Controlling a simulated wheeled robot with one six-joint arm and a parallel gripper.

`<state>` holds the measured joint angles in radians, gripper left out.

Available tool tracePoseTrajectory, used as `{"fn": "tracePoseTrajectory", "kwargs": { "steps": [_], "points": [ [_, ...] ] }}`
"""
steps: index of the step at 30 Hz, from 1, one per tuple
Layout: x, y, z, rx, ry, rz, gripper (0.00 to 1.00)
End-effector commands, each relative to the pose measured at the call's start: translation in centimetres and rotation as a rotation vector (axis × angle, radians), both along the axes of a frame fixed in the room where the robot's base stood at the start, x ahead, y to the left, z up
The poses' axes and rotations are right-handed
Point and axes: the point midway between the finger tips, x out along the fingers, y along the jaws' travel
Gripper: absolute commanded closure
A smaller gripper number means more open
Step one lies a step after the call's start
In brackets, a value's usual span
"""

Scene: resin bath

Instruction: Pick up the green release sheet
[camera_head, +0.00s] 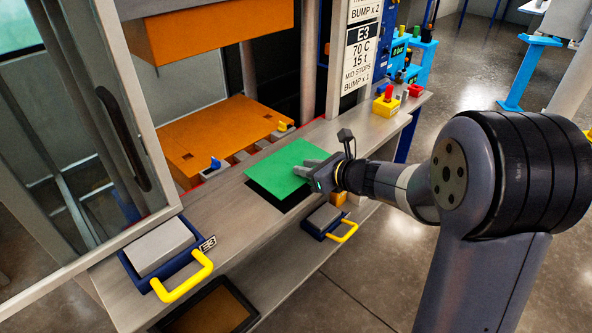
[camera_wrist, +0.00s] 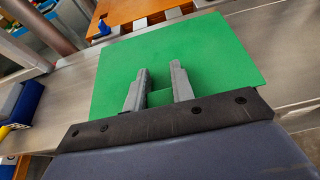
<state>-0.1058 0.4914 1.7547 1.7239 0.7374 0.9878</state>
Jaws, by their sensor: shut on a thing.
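The green release sheet (camera_head: 283,168) is flat and rectangular, over the grey metal bench in front of the press. A dark patch shows beside and below its near edge, so it appears held a little above the bench. My gripper (camera_head: 307,170) is at the sheet's right edge and shut on it. In the wrist view the sheet (camera_wrist: 215,50) spreads out beyond the two grey fingers of my gripper (camera_wrist: 161,68). The fingers lie over the sheet with a gap between them. Where they grip the sheet's edge is hard to see.
The press's lower orange plate (camera_head: 225,135) lies behind the sheet, its upper orange block (camera_head: 210,35) above. A blue tray with a yellow handle (camera_head: 182,277) stands left on the bench (camera_head: 235,215). A framed glass door stands left.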

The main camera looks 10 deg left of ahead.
Motion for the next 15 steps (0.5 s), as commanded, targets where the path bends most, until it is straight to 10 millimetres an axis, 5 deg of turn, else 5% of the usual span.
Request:
{"fn": "tracePoseTrajectory", "kwargs": {
  "steps": [15],
  "points": [
    [0.0,0.0,4.6,0.000,-0.001,0.000,1.00]
  ]
}}
